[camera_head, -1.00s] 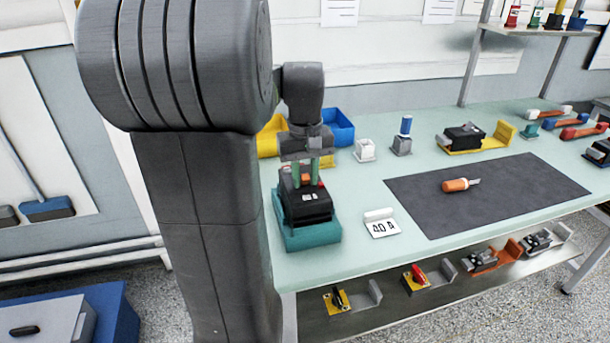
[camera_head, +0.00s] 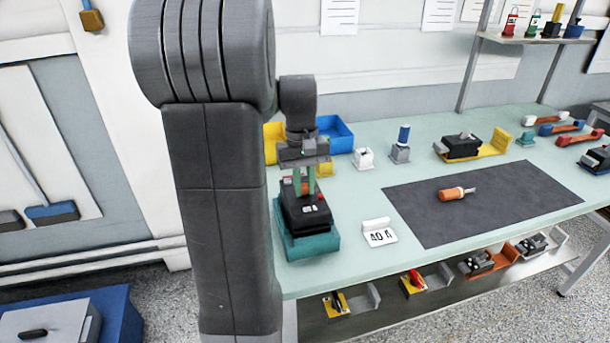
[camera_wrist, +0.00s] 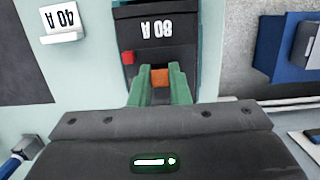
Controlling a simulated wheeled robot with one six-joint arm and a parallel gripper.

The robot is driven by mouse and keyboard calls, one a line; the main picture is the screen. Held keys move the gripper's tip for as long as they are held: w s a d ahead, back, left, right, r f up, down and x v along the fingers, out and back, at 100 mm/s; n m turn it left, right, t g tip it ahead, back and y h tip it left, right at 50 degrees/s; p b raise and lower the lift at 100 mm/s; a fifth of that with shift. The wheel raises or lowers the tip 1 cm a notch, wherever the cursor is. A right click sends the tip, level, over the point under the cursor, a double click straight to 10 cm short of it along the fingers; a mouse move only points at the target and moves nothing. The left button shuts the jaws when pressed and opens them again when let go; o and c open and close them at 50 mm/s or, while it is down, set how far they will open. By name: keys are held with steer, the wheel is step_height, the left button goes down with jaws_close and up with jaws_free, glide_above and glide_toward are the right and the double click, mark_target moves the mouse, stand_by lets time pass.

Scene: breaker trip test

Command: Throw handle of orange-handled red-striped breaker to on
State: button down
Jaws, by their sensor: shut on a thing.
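A black breaker (camera_head: 308,214) sits on a teal base (camera_head: 314,245) at the near left end of the bench. The orange handle (camera_wrist: 160,78) is between the green fingers of my gripper (camera_wrist: 160,80). My gripper (camera_head: 305,187) reaches down from above and is shut on that handle. The fingers hide much of the handle, and I cannot make out a red stripe or the handle's exact position.
A white "40 A" card (camera_head: 379,233) stands right of the breaker. A dark mat (camera_head: 500,205) bears an orange-handled tool (camera_head: 457,194). Another black breaker (camera_head: 461,147) sits on a yellow stand (camera_head: 497,146). Yellow and blue bins (camera_head: 337,130) are behind my gripper.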

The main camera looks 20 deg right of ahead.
steer(key=w+r+g+p, duration=0.1)
steer(key=g+p, duration=0.1)
steer(key=p, duration=0.2)
steer(key=shift+w+p, duration=0.1)
steer(key=shift+p, duration=0.2)
steer(key=g+p, duration=0.1)
steer(key=p, duration=0.1)
steer(key=w+g+p, duration=0.1)
steer(key=g+p, duration=0.1)
steer(key=p, duration=0.1)
steer(key=shift+w+d+f+g, duration=0.1)
steer(key=shift+w+f+g, duration=0.1)
steer(key=shift+g, duration=0.1)
steer(key=shift+w+f+g+y+p, duration=0.3)
steer(key=shift+w+g+p, duration=0.25)
steer(key=shift+g+p, duration=0.65)
steer(key=shift+w+f+g+p, duration=0.45)
steer(key=shift+g+p, duration=0.25)
steer(key=shift+g, duration=0.4)
steer(key=c, duration=1.6)
jaws_free()
steer(key=shift+c, duration=0.2)
